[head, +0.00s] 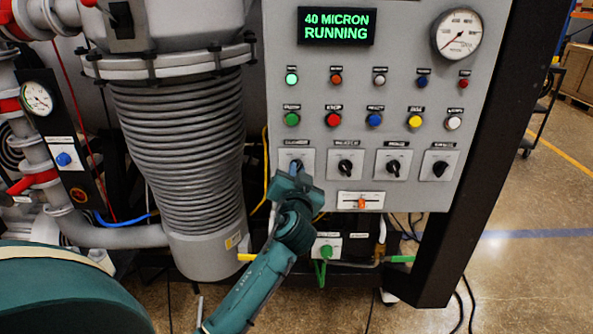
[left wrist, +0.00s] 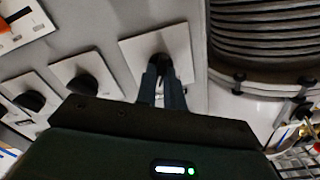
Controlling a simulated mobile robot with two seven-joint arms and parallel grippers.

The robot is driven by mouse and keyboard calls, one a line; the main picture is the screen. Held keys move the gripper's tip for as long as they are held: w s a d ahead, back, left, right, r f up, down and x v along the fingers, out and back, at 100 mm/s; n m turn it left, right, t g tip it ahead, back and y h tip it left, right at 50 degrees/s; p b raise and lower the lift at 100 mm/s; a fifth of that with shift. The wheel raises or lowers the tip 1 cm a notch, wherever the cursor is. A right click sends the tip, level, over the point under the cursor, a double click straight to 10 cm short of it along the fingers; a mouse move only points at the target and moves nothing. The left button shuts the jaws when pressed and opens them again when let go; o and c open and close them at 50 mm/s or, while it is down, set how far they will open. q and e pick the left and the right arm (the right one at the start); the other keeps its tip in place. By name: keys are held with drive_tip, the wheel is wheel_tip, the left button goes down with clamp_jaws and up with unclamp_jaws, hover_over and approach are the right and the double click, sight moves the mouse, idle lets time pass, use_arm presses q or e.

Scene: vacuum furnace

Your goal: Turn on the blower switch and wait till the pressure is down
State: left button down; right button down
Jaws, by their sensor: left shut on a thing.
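The grey control panel (head: 333,90) carries a row of black rotary switches. My left gripper (head: 296,168) is at the leftmost rotary switch (head: 294,161), shut on its knob. In the left wrist view the two fingers (left wrist: 162,85) sit on either side of the black knob (left wrist: 158,66), on a light square plate. The switch labels are too small to read, so I cannot tell which is the blower. The display (head: 336,26) reads "40 MICRON RUNNING" in green. A round dial gauge (head: 457,34) is at the upper right. My right gripper is not in view.
Three more rotary switches, one of them here (head: 394,166), stand to the right. Coloured buttons (head: 374,120) are above, and an orange slider (head: 361,202) is below right. A ribbed grey column (head: 180,150) stands close on the left. Open floor lies to the right.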

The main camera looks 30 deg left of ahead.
use_arm(q)
drive_tip(key=shift+m, duration=0.3)
drive_tip(key=c, duration=1.5)
unclamp_jaws()
drive_tip(key=b+v, duration=0.2)
drive_tip(key=v, duration=1.1)
drive_tip(key=shift+d, duration=0.1)
